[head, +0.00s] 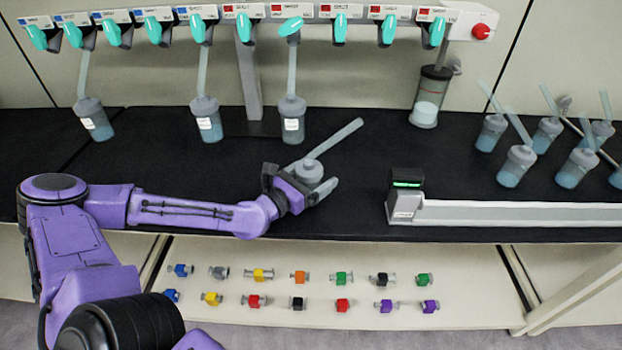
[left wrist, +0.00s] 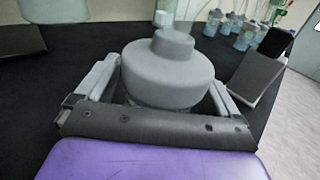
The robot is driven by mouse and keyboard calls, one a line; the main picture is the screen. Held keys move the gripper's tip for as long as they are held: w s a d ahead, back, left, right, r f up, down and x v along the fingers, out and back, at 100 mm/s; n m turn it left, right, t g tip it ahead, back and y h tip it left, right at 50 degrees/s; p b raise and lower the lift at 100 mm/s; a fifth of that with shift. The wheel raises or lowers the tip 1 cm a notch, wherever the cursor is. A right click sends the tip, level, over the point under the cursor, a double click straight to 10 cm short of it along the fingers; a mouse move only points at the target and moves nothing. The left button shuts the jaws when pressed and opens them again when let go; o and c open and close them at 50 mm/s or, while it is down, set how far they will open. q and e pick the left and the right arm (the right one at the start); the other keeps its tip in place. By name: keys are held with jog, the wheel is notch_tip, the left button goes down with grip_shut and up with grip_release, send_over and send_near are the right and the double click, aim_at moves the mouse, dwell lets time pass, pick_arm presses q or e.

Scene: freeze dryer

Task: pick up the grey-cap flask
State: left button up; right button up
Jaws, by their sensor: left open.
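The grey-cap flask (head: 309,171) is on the black bench near its front edge, with a pale tube slanting up to the right from its cap. Its wide grey cap (left wrist: 168,72) fills the middle of the left wrist view. My left gripper (head: 305,184) is open around the flask, one finger on each side of the cap. The fingers hide most of the flask's body, and I cannot tell whether either touches it. My right gripper is not in view.
Several flasks hang from the manifold (head: 265,12) with teal valve handles. More flasks (head: 517,165) stand at the right. A white device (head: 500,213) with a green display lies right of the gripper. A lower shelf (head: 340,323) holds several coloured connectors.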

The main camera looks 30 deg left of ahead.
pick_arm(q)
jog(key=c, duration=1.6)
jog(key=shift+r, duration=0.1)
jog(key=shift+c, duration=0.2)
